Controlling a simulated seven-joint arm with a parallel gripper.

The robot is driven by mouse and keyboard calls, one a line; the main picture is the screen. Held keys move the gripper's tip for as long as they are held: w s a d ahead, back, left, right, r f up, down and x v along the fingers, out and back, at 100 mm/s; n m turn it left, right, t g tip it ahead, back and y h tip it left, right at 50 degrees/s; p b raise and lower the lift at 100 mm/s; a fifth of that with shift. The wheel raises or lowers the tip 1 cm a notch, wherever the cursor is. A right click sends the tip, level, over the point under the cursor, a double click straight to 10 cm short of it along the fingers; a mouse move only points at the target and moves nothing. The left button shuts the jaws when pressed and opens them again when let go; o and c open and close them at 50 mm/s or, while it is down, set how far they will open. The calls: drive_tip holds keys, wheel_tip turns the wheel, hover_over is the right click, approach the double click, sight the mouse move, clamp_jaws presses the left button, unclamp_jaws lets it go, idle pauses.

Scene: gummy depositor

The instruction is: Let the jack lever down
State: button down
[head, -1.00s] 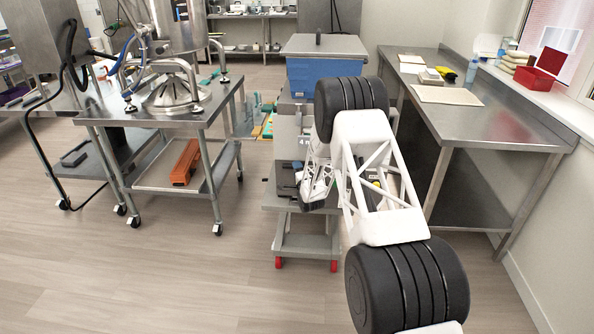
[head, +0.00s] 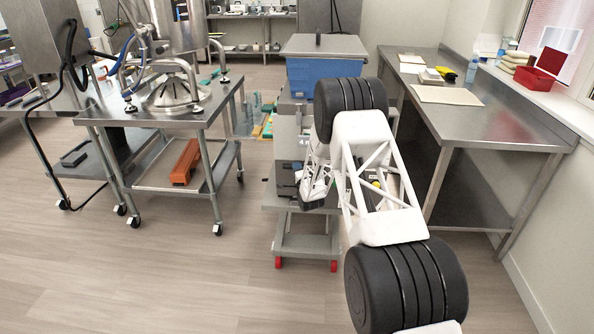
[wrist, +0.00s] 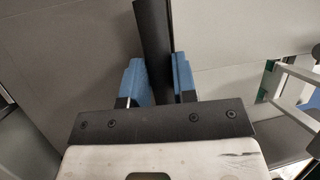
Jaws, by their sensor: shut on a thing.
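In the wrist view, my gripper (wrist: 160,80) has blue finger pads on both sides of a dark, straight bar, which looks like the jack lever (wrist: 153,40). The pads are shut on it, and the bar runs up out of the picture from between them. In the head view, my gripper (head: 308,197) is low at the front of a grey wheeled cart (head: 305,247), below the blue bin. My white and black arm hides much of the cart's right side. The lever cannot be made out clearly in the head view.
A blue bin with a grey lid (head: 325,70) stands above the cart. A steel table (head: 480,125) stands close to the right. A wheeled steel table with a machine (head: 205,115) stands to the left, with an orange part (head: 186,162) on its lower shelf. The floor in front is clear.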

drive_tip(key=shift+f+n, duration=0.15)
drive_tip(key=shift+n, duration=0.15)
drive_tip(key=d+f+n+g+h, duration=0.1)
drive_tip(key=d+f+n+g, duration=0.2)
drive_tip(key=f+n, duration=0.2)
drive_tip(key=n, duration=0.3)
drive_tip(key=shift+w+d+f+n+g+h, duration=0.15)
drive_tip(key=shift+d+f+n+g+h, duration=0.15)
drive_tip(key=shift+d+h, duration=0.1)
drive_tip(key=shift+r, duration=0.1)
drive_tip(key=shift+w, duration=0.1)
drive_tip(key=c, duration=1.1)
unclamp_jaws()
drive_tip(key=shift+o, duration=1)
drive_tip(key=shift+s+f, duration=0.2)
drive_tip(key=shift+f, duration=0.05)
